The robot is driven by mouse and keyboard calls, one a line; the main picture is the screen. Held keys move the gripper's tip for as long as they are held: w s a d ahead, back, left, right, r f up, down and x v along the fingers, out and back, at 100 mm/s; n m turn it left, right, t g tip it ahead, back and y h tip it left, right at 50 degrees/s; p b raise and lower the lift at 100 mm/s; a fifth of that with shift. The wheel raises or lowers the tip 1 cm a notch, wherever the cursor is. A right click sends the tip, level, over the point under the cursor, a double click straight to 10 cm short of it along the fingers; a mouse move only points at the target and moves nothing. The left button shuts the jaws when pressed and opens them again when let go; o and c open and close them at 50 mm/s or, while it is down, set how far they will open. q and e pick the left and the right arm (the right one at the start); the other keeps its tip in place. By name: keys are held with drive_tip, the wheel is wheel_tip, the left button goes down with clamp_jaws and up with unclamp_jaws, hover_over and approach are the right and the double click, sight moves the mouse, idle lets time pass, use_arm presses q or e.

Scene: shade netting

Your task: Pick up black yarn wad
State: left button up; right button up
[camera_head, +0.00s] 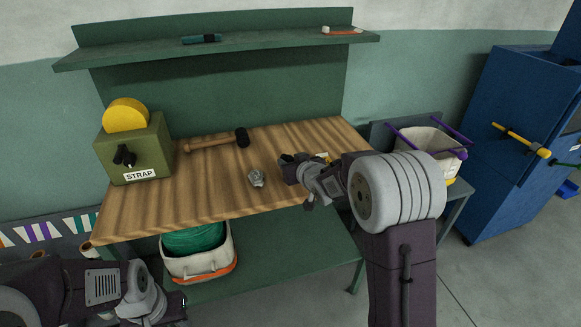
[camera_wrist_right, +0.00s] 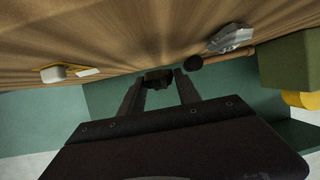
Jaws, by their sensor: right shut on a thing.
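My right gripper (camera_head: 290,168) is over the right part of the wooden bench top. In the right wrist view its two fingers (camera_wrist_right: 159,82) are closed on a small dark lump, the black yarn wad (camera_wrist_right: 158,77). The wad sits between the fingertips, and the fingers hide part of it. In the head view I cannot tell the wad clearly from the dark fingers. My left arm shows at the lower left, away from the bench top; its gripper (camera_head: 176,306) is partly cut off by the frame edge, and its jaws are unclear.
A grey crumpled wad (camera_head: 256,178) lies left of my right gripper. A white and yellow item (camera_wrist_right: 66,73) lies nearby. A bin (camera_head: 200,262) sits below; a bucket (camera_head: 430,143) stands right.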

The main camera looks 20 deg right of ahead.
drive_tip(key=d+r+p, duration=0.7)
drive_tip(key=d, duration=0.4)
drive_tip(key=shift+w+d+r, duration=0.15)
drive_tip(key=shift+d+r, duration=0.15)
drive_tip(key=shift+d, duration=0.1)
